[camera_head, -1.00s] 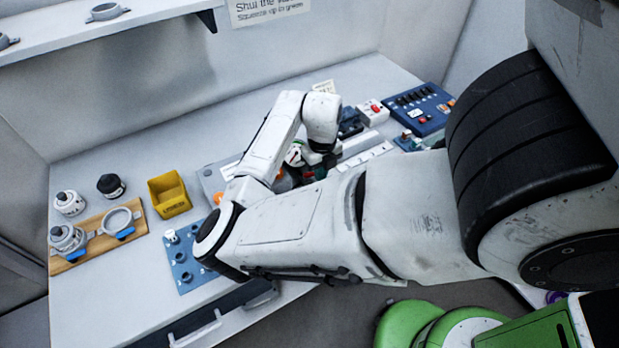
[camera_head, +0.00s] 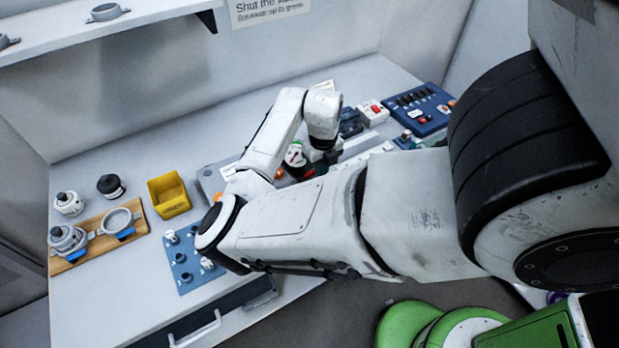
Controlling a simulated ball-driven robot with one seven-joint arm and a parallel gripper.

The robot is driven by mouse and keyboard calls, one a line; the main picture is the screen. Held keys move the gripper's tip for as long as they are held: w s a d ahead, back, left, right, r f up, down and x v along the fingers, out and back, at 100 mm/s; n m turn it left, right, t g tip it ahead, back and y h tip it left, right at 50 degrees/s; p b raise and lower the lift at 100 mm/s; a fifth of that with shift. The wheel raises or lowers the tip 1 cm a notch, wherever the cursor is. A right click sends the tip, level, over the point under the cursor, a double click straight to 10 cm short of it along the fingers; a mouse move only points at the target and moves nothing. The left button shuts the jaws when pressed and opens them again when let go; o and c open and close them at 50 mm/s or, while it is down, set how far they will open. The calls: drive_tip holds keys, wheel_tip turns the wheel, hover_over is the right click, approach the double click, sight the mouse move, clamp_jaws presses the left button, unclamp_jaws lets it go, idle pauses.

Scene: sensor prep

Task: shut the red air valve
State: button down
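My gripper (camera_head: 318,158) points down at the end of my bent arm, over the middle of the bench. It is small, dark and partly hidden, so I cannot tell whether its fingers are open or shut. A small red part (camera_head: 308,173), which may be the red air valve, shows just below and left of the gripper, partly hidden by my forearm. I cannot tell whether the gripper touches it or how its handle is turned. A round white-faced gauge (camera_head: 295,155) with red and green marks stands just left of the gripper.
A yellow bin (camera_head: 168,194), a wooden board with metal clamps (camera_head: 142,222) and a blue block with fittings (camera_head: 186,283) stand left. A blue switch panel (camera_head: 420,106) and a white box with a red button (camera_head: 372,112) stand right. The bench's back left is clear.

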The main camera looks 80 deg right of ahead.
drive_tip(key=r+p, duration=0.2)
drive_tip(key=r, duration=0.1)
drive_tip(key=r+p, duration=0.2)
drive_tip(key=shift+s+a+r, duration=0.2)
drive_tip(key=shift+r, duration=0.2)
idle(0.8)
